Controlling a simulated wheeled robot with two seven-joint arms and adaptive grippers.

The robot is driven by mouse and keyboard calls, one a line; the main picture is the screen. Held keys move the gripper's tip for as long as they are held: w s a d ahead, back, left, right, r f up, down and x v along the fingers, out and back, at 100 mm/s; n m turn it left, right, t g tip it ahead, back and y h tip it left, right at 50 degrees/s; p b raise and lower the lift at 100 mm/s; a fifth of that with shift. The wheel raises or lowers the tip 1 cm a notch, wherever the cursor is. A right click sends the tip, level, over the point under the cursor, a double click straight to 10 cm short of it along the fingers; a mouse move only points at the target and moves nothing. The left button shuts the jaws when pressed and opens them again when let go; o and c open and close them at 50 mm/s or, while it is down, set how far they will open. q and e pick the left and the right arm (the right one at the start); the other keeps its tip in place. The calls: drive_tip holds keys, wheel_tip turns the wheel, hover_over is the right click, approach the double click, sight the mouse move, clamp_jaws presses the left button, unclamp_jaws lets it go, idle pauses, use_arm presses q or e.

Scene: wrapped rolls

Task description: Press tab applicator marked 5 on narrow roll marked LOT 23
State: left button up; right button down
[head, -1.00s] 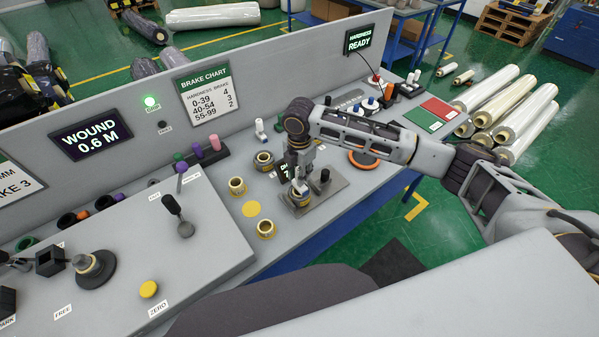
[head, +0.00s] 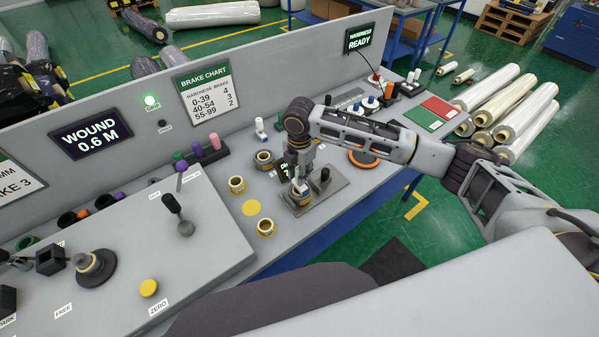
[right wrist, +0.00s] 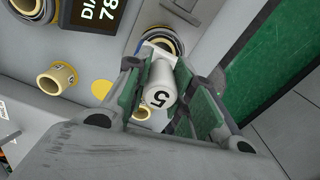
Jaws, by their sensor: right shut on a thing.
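My right gripper (head: 300,180) is shut on a white tab applicator (right wrist: 160,88) whose end shows a black 5. The applicator also shows in the head view (head: 299,187), pointing down over a narrow roll (head: 300,198) on a grey plate. The roll shows in the right wrist view (right wrist: 157,38) beyond the applicator's far end. I cannot tell whether the two touch. No LOT marking is readable. Other narrow rolls stand to the left, one upright (head: 237,186) and one nearer the front edge (head: 266,228). My left gripper is not in view.
A dark-knobbed post (head: 324,176) stands close to the right of the roll, on the same plate (head: 333,184). A dark display (right wrist: 98,15) reads DIA 78. A yellow disc (head: 251,208) lies between the rolls. White-and-blue applicators (head: 371,103) stand farther back.

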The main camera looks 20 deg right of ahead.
drive_tip(key=shift+f, duration=0.5)
idle(0.8)
drive_tip(key=shift+s+f+p, duration=0.1)
drive_tip(key=shift+f+p, duration=0.05)
drive_tip(key=shift+p, duration=0.25)
idle(2.1)
drive_tip(key=shift+s+f, duration=0.15)
idle(1.5)
drive_tip(key=shift+w+r+p, duration=0.2)
drive_tip(key=shift+r+p, duration=0.6)
drive_tip(key=shift+r, duration=3.45)
